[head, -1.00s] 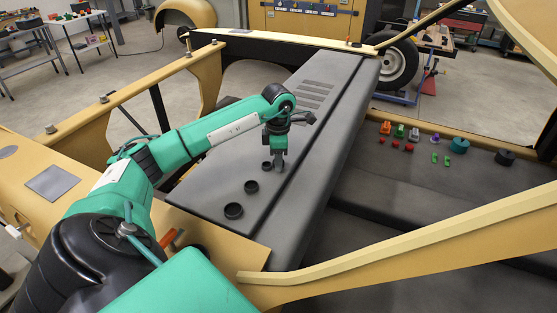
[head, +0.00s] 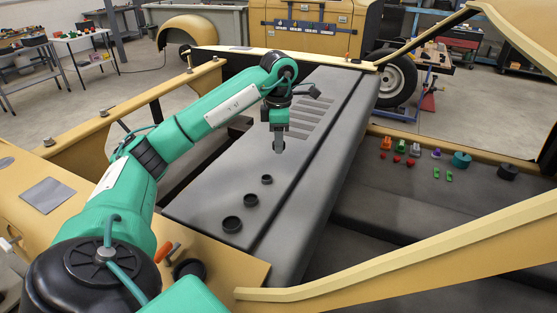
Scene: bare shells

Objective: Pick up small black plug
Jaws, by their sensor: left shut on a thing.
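My left gripper (head: 279,147) points down over the grey panel (head: 215,190), beyond a row of black round caps. It is shut on the small black plug, which is too small and too covered by the fingers to make out. Three black caps stand on the panel nearer to me: a small one (head: 267,180), a medium one (head: 251,200) and a large one (head: 232,224). The gripper is apart from all three. My right gripper is not in view.
On the dark ledge at right lie several small coloured parts: an orange one (head: 386,143), a teal cylinder (head: 461,159) and a black cylinder (head: 507,172). A yellow frame rail (head: 400,245) crosses the lower right. The panel's near right part is clear.

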